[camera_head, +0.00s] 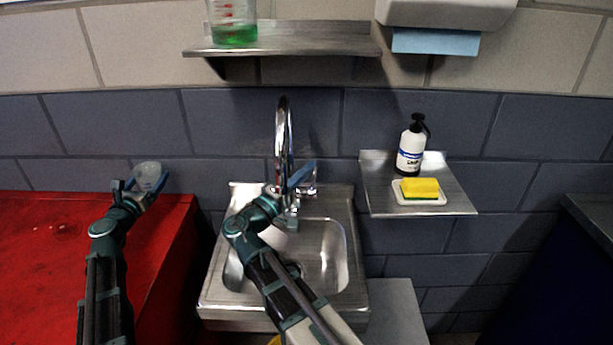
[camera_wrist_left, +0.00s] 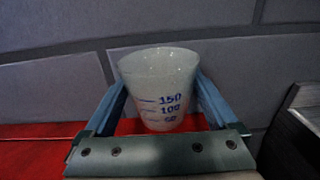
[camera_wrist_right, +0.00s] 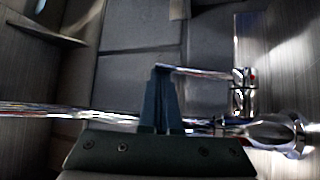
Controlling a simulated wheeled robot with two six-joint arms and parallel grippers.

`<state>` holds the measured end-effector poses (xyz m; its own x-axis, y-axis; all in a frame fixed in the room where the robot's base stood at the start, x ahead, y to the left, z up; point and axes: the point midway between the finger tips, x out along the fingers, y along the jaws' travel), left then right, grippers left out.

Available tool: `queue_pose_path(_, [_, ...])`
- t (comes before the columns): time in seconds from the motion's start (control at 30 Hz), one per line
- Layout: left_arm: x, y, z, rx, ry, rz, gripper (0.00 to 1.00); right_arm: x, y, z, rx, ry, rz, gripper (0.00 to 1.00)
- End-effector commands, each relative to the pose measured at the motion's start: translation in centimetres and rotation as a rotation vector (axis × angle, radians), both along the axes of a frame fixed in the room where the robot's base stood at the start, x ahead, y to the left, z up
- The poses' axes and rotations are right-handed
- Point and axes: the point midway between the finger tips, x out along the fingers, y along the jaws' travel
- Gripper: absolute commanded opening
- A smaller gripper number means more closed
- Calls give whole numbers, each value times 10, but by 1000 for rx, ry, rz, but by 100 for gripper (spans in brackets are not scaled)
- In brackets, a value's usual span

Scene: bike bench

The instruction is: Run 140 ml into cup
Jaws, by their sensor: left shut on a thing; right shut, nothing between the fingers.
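The cup (camera_head: 148,174) is translucent, with blue marks up to 150. My left gripper (camera_head: 138,186) is shut around it above the red bench at left. In the left wrist view the cup (camera_wrist_left: 160,85) looks upright between the blue fingers, and I see no clear water line in it. The chrome tap (camera_head: 284,135) arches over the steel sink (camera_head: 330,250). My right gripper (camera_head: 297,178) is shut and empty beside the tap's base, near its handle (camera_head: 309,188). In the right wrist view the closed fingers (camera_wrist_right: 161,85) are in front of the tap's metalwork; I cannot tell whether they touch it.
A red bench (camera_head: 60,230) stands left of the sink. A steel shelf (camera_head: 285,48) above holds a beaker (camera_head: 233,25) of green liquid. A right shelf (camera_head: 440,207) holds a soap bottle (camera_head: 411,147) and a yellow sponge (camera_head: 420,187). A towel dispenser (camera_head: 450,12) hangs above.

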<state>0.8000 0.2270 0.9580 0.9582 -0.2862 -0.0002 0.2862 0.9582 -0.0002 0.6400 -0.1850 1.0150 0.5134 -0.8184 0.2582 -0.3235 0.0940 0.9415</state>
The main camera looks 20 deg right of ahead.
Motion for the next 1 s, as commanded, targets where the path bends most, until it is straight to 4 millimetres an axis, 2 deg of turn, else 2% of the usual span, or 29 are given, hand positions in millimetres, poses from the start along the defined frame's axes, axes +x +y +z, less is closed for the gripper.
queue_pose_path(0.03, [0,0,-13,0,0,0,40,-4,0,-8,-9,-29,-2,0])
queue_pose_path(0.13, [0,0,-19,0,0,0,40,-9,2,-8,-20,-70,0,0])
queue_pose_path(0.43, [0,0,-22,0,0,0,40,-19,5,-9,-23,-87,0,0])
queue_pose_path(1.0, [0,0,-23,0,0,0,40,-20,5,-9,-24,-85,0,0])
